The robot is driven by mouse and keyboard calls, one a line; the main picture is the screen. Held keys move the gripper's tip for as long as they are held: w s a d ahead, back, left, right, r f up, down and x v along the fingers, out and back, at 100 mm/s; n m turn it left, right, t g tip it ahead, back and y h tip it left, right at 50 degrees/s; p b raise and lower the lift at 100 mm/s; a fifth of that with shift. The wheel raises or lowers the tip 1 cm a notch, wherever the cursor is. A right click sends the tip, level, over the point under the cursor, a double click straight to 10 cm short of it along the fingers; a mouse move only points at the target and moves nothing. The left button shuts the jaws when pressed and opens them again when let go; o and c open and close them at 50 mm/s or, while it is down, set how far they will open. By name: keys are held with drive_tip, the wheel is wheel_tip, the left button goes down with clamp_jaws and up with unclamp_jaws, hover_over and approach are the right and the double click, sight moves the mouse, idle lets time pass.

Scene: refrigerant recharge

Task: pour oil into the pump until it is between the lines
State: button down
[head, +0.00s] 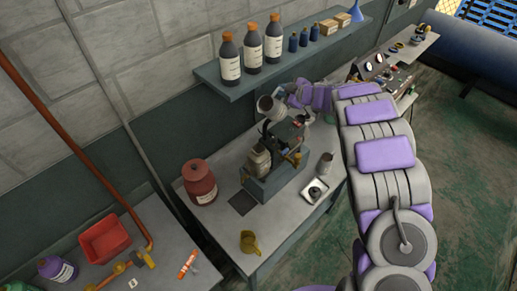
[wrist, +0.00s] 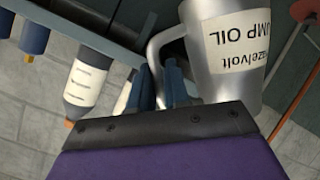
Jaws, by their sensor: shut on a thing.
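A metal jug labelled pump oil (wrist: 222,35) fills the upper right of the wrist view. My gripper (wrist: 162,80) is shut on its handle. In the head view, the jug (head: 267,106) is above the pump, and it looks tilted with its mouth toward the left. My gripper (head: 284,97) is just right of it, partly hard to make out. The pump (head: 275,183) stands on the workbench, with a blue-grey base and a dark upper part. The oil level and the lines are too small to see. I cannot tell whether oil is flowing.
A wall shelf (head: 290,62) behind the pump holds several bottles (head: 230,60) and a blue funnel (head: 356,12). A red canister (head: 199,182) stands left of the pump.

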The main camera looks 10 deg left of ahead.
sight(275, 103)
drive_tip(key=shift+s+a+r+n+t+h, duration=0.2)
drive_tip(key=shift+s+a+n+t+h, duration=0.35)
drive_tip(key=shift+s+n+t, duration=0.45)
drive_tip(key=shift+a+f+n+b, duration=0.15)
drive_tip(key=shift+a+n+b, duration=0.05)
drive_tip(key=shift+n+b, duration=0.35)
drive_tip(key=s+n+t+b, duration=0.1)
drive_tip(key=b, duration=0.6)
drive_tip(key=shift+s+a+f+h, duration=0.1)
drive_tip(key=shift+s+a+h, duration=0.05)
drive_tip(key=shift+a+h, duration=0.25)
drive_tip(key=shift+w+d, duration=0.1)
drive_tip(key=shift+w, duration=0.1)
drive_tip(key=shift+w+d+n+t+b, duration=0.3)
drive_tip(key=shift+w+d+b, duration=0.1)
drive_tip(key=shift+b, duration=0.55)
drive_tip(key=shift+b, duration=0.55)
drive_tip(key=shift+s+a+n+b, duration=0.15)
drive_tip(key=shift+s+n+b, duration=0.1)
drive_tip(key=shift+b, duration=0.35)
idle(0.3)
